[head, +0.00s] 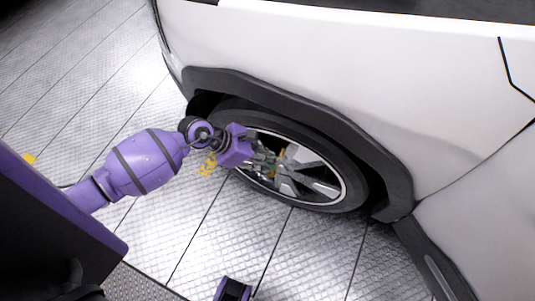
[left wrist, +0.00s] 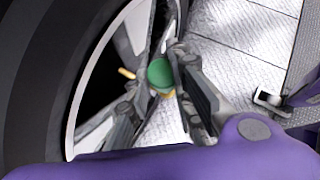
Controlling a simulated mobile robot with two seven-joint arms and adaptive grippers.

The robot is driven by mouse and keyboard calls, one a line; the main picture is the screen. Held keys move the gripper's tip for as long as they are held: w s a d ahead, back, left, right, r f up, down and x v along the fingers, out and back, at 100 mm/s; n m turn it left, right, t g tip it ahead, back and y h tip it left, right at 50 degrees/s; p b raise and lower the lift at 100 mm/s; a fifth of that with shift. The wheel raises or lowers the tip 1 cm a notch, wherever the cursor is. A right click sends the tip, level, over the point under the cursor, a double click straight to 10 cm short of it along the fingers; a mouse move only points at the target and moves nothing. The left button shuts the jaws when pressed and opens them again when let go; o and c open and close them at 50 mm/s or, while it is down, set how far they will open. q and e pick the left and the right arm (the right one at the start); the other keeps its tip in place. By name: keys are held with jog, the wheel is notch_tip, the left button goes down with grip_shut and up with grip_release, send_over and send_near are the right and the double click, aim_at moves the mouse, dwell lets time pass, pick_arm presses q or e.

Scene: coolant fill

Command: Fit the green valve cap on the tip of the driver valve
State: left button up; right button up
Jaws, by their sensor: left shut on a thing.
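My left gripper (head: 266,164) is in front of the wheel, near its spokes. In the left wrist view its fingers (left wrist: 160,85) are closed around the green valve cap (left wrist: 159,73), which shows as a round green end. A small yellowish stem (left wrist: 126,73), apparently the driver valve, sticks out by the wheel rim, left of the cap and apart from it in that picture. The distance in depth between cap and stem is unclear. In the head view the cap is mostly hidden by the fingers.
The black tyre (head: 352,185) and silver spokes (head: 312,160) surround the left gripper closely. The white car body (head: 400,85) and dark wheel arch (head: 300,98) overhang the wheel. The patterned metal floor (head: 225,240) beside the wheel is largely clear.

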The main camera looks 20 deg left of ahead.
pick_arm(q)
notch_tip(320, 180, down, 2)
jog(key=shift+f+b, duration=0.1)
jog(key=shift+b, duration=0.45)
dwell(1.3)
jog(key=shift+f, duration=0.15)
dwell(0.4)
jog(key=shift+f+b, duration=0.9)
jog(key=shift+f, duration=0.45)
jog(key=o, duration=0.8)
